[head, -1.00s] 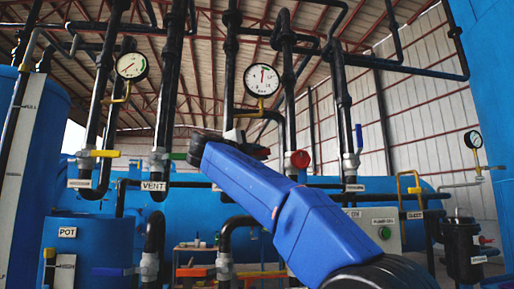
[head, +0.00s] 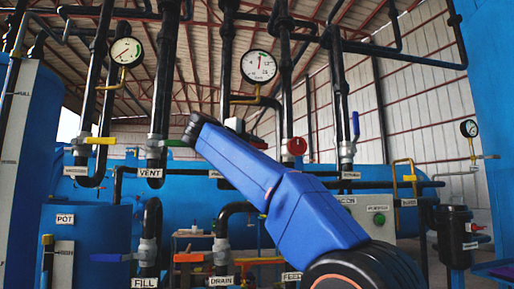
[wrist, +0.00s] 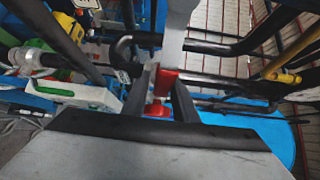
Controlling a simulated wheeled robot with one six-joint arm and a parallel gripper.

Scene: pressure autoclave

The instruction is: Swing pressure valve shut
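A valve with an upright blue lever (head: 355,123) sits on the right-hand pipe in the head view. The label below it is too small to read surely, so I cannot confirm it is the pressure valve. In the head view my blue arm hides most of the gripper.
Two round gauges (head: 127,51) (head: 258,66) hang among dark vertical pipes. A yellow-handled valve (head: 101,140) and the VENT label (head: 150,173) are at left.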

